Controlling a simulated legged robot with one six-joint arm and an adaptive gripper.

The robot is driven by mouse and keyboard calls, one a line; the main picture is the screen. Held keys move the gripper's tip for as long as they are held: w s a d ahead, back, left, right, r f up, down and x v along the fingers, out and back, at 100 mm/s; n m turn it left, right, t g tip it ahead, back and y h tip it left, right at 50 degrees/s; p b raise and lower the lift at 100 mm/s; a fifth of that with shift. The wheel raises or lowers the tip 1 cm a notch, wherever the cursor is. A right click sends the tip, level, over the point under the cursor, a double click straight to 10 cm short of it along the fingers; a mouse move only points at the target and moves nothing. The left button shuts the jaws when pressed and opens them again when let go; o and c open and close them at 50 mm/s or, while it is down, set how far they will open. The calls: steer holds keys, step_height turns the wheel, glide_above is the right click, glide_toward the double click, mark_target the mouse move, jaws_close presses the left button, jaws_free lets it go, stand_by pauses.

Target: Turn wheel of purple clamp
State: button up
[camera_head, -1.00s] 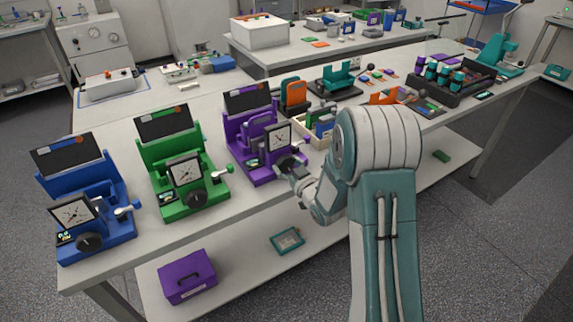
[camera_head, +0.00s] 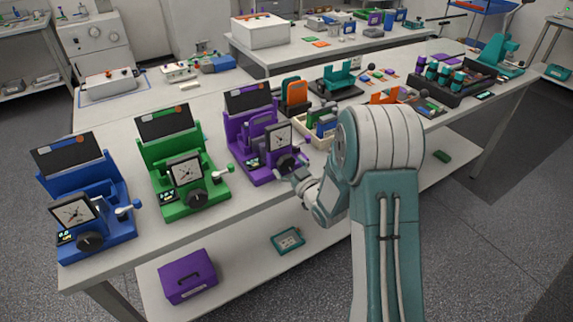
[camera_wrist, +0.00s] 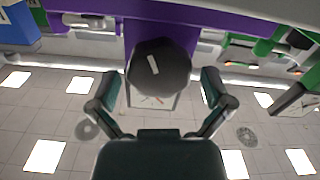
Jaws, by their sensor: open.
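The purple clamp (camera_head: 245,145) stands on the bench, third from the left, with a dial gauge on its front. Its dark round wheel (camera_head: 285,162) sits low on the front, below and right of the dial. My gripper (camera_head: 291,175) is just in front of the wheel. In the wrist view the wheel (camera_wrist: 158,66) lies centred ahead, between the two spread fingers of my open gripper (camera_wrist: 160,80). A pale mark on it is tilted slightly off vertical. Gaps show between wheel and fingers on both sides, and nothing is held.
A green clamp (camera_head: 183,165) and a blue clamp (camera_head: 85,205) stand to the left. A tray of parts (camera_head: 314,133) lies right of the purple clamp, close to my arm. A purple box (camera_head: 187,276) and a teal-framed item (camera_head: 288,240) are on the lower shelf.

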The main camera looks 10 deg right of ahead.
steer(key=v, duration=1.1)
steer(key=shift+s, duration=0.1)
stand_by(0.4)
steer(key=s+d+r+m+g+h, duration=0.1)
steer(key=s+r+m+g+h, duration=0.35)
steer(key=r, duration=0.55)
steer(key=s+a+r+g, duration=0.2)
steer(key=s+r+g, duration=0.1)
steer(key=s, duration=0.7)
steer(key=s+a+r+m+g+h, duration=0.1)
steer(key=s+a+r+g, duration=0.2)
steer(key=s, duration=0.7)
steer(key=shift+g, duration=0.55)
